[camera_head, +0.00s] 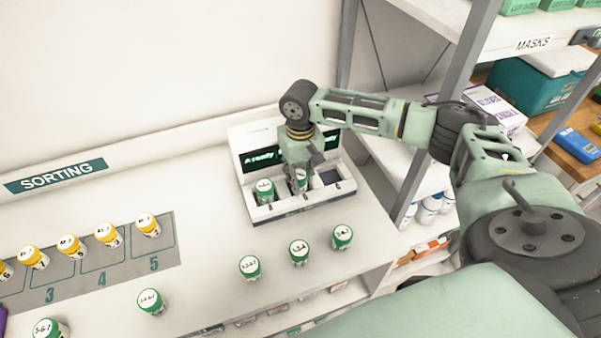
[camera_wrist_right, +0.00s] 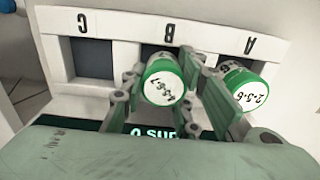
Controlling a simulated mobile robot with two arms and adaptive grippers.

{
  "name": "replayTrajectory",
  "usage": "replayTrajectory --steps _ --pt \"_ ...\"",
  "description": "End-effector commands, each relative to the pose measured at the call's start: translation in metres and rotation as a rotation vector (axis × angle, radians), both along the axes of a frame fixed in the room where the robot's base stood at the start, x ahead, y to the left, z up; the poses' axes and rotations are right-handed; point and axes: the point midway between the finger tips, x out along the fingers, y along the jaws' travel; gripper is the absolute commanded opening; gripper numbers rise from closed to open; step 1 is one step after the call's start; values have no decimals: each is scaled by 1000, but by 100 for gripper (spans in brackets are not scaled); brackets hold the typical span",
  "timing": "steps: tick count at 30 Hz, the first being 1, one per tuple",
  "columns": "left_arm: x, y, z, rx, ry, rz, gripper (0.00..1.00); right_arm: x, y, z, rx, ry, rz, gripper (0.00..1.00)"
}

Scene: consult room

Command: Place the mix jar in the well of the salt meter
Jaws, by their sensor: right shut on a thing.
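The salt meter appears to be the white machine (camera_head: 300,211) with a dark display and wells marked A, B and C. My right gripper (camera_head: 300,170) is shut on a green jar with a white lid (camera_wrist_right: 163,84). It holds this jar at well B, the middle one; I cannot tell whether the jar rests on the well floor. The lid lettering is too blurred to read surely. Another green jar (camera_head: 264,191) sits in well A; its lid reads like 2-5-6 in the right wrist view (camera_wrist_right: 257,97). Well C (camera_wrist_right: 91,58) is empty. My left gripper is out of view.
Several green-banded jars (camera_head: 299,252) stand on the white counter in front of the machine. Yellow jars (camera_head: 107,235) stand on a grey numbered mat (camera_head: 170,259) at left. A metal shelf post (camera_head: 430,120) rises close to the machine's right.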

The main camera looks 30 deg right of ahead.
Motion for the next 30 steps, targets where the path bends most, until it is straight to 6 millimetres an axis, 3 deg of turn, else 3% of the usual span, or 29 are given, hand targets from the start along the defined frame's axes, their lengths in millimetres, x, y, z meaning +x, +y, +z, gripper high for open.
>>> replayTrajectory --steps 11,12,18,30 --pt "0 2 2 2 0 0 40 0 0 -4 1 -1 0 0" --pt "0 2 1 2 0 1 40 0 0 -4 1 -1 -1 31" --pt "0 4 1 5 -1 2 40 0 0 -4 1 -1 -1 47" --pt "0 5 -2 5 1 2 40 1 0 3 0 -3 -1 47"
